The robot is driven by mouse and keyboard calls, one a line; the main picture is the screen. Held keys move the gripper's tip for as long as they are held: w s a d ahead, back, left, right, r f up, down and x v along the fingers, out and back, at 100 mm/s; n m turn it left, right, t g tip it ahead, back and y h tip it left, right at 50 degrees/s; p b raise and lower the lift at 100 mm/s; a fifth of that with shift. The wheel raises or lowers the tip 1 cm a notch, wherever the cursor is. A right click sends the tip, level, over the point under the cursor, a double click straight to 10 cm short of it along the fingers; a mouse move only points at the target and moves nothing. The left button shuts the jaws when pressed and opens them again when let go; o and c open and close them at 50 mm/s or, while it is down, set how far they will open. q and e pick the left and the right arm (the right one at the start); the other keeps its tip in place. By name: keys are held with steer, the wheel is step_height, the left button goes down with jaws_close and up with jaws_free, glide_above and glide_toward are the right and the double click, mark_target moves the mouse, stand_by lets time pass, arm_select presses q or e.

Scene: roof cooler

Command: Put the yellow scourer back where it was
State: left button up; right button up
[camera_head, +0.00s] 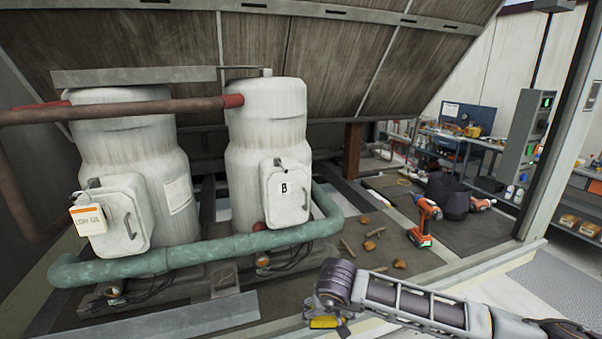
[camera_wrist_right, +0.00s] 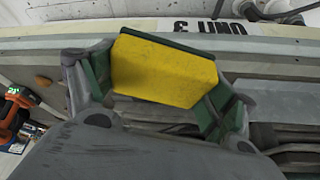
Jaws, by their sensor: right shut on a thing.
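The yellow scourer (camera_wrist_right: 165,72) is a yellow block with a dark green edge along its top. It fills the space between the two fingers of my right gripper (camera_wrist_right: 158,85), which is shut on it. In the head view the right gripper (camera_head: 328,318) is at the bottom centre, near the front edge of the floor area, and a strip of the scourer (camera_head: 325,322) shows at its lower end. Whether the scourer touches any surface is unclear. My left gripper is not in view.
Two white tanks (camera_head: 268,130) stand at the left behind a green pipe (camera_head: 200,252). An orange drill (camera_head: 424,220) and several brown pieces (camera_head: 398,264) lie on the dark floor. A pale ledge (camera_wrist_right: 270,38) with upside-down lettering lies beyond the gripper in the wrist view.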

steer(key=shift+d+f, duration=0.1)
steer(key=shift+d, duration=0.35)
steer(key=s+d, duration=0.3)
steer(key=d, duration=1.1)
steer(key=shift+s, duration=0.35)
